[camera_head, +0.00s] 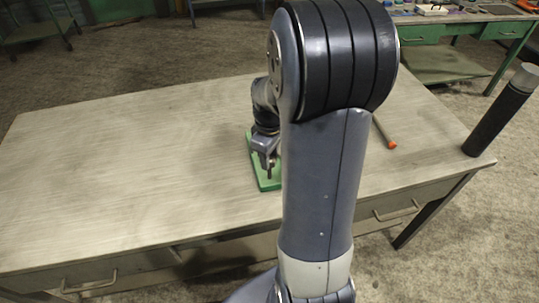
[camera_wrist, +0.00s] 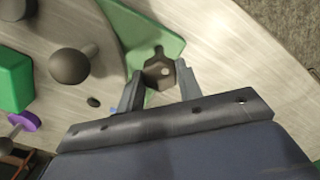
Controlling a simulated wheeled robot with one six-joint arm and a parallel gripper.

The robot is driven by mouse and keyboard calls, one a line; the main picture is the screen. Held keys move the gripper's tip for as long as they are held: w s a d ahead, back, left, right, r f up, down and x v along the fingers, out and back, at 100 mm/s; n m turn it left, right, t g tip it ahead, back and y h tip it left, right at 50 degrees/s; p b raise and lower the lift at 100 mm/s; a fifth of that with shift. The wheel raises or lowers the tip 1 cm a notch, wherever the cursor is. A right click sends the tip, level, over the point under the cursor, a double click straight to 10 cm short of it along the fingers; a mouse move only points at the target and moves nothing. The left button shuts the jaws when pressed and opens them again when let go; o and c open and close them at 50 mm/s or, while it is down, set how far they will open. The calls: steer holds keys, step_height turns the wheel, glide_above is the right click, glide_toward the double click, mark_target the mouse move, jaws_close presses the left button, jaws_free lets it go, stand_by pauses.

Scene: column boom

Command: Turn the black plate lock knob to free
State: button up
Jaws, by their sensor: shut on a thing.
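The dark lock knob (camera_wrist: 160,74) sits on a green plate (camera_wrist: 125,24) in the wrist view. It has a rounded, angular body, and a short tab points to the top of the picture. My gripper (camera_wrist: 157,71) has one finger on each side of the knob and is shut on it. In the head view, the green plate (camera_head: 268,184) lies on the table, and my gripper (camera_head: 267,168) is down over it. The knob cannot be made out there, as my gripper and arm cover that area.
The wooden table (camera_head: 120,170) is clear to the left. A rod with an orange tip (camera_head: 391,144) lies right of my arm. A dark post (camera_head: 500,110) stands at the right corner. The wrist view shows a dark ball-topped post (camera_wrist: 70,66), a green block (camera_wrist: 14,80) and a purple ring (camera_wrist: 23,120).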

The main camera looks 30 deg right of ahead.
steer(key=o, duration=1)
step_height(320, 180, up, 11)
steer(key=shift+f, duration=0.15)
step_height(320, 180, down, 11)
steer(key=shift+r, duration=0.1)
stand_by(0.5)
